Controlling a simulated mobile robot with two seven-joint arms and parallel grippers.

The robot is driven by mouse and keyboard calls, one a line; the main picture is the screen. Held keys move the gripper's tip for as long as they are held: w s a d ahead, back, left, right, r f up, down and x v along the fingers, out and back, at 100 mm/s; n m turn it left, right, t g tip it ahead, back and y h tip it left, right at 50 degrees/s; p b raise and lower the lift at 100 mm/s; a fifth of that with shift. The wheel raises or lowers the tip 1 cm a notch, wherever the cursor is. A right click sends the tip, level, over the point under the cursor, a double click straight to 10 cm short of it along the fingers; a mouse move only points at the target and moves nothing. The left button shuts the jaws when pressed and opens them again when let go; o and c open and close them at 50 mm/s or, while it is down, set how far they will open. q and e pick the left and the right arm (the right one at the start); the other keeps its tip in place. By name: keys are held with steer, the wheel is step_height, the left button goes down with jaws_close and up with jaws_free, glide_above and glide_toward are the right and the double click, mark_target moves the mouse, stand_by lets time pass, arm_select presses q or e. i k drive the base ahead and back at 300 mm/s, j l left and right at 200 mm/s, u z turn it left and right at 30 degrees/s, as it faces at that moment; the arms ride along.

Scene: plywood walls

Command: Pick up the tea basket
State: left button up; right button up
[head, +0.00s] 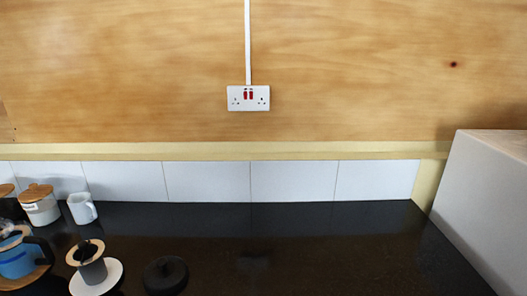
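A small dark grey cup-shaped piece with a light wooden ring rim (92,269) stands on a white saucer (116,279) at the lower left of the head view. It looks like the tea basket, but I cannot tell for sure. A black round lid-like piece with a knob (165,276) lies on the dark counter to its right, apart from the saucer. A blue pot with a dark handle (17,260) sits on a wooden base at the far left edge, partly cut off. Neither of my grippers is in view.
A white jar with a wooden lid (41,206) and a white mug (82,208) stand at the back left by the tiles. A large white box-like block (485,205) bounds the right side. The dark counter (310,245) is clear in the middle and right.

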mark_target(87, 256)
steer(key=k+u, duration=0.1)
steer(key=u, duration=0.25)
steer(key=k+j+u, duration=0.1)
steer(key=u, duration=0.3)
steer(key=j+u, duration=0.2)
steer(key=u, duration=0.15)
steer(key=k, duration=0.05)
